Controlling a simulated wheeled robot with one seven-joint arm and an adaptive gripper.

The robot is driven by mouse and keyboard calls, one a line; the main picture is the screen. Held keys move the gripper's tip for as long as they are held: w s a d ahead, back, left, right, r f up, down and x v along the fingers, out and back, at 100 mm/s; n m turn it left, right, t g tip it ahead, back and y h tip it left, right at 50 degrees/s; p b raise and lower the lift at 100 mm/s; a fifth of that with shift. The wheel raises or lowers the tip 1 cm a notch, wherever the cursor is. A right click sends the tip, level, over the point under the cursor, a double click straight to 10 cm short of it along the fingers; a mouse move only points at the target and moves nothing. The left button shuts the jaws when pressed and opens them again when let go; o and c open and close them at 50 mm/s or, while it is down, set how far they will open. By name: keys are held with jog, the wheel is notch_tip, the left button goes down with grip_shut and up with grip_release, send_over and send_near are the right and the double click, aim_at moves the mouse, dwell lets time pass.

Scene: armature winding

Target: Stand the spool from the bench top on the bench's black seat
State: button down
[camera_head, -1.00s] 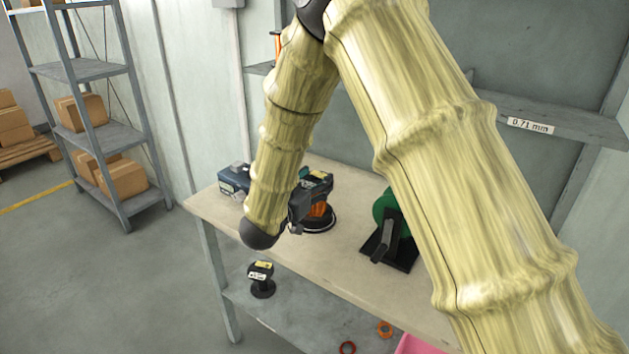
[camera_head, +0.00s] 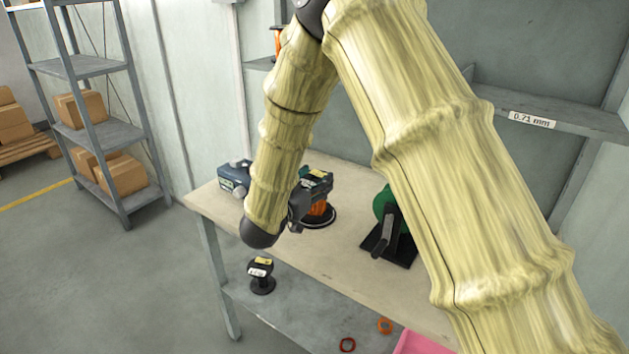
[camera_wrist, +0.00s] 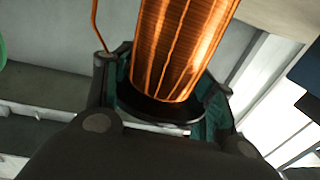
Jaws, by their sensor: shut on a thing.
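My gripper (camera_head: 314,186) is over the bench top (camera_head: 340,262), partly hidden behind my own arm. It is shut on the spool (camera_head: 318,209), which is wound with orange copper wire. The wrist view shows the spool (camera_wrist: 182,45) between the fingers, with its black flange at the grip and a loose wire end at the left. I cannot tell whether the spool's lower end touches the seat.
A green device on a black base (camera_head: 391,245) stands to the right. A blue device (camera_head: 234,178) is at the left end.

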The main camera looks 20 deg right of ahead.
jog(key=shift+f, duration=0.3)
jog(key=shift+c, duration=2.4)
grip_release()
jog(key=shift+o, duration=0.3)
jog(key=shift+s+a+f, duration=0.1)
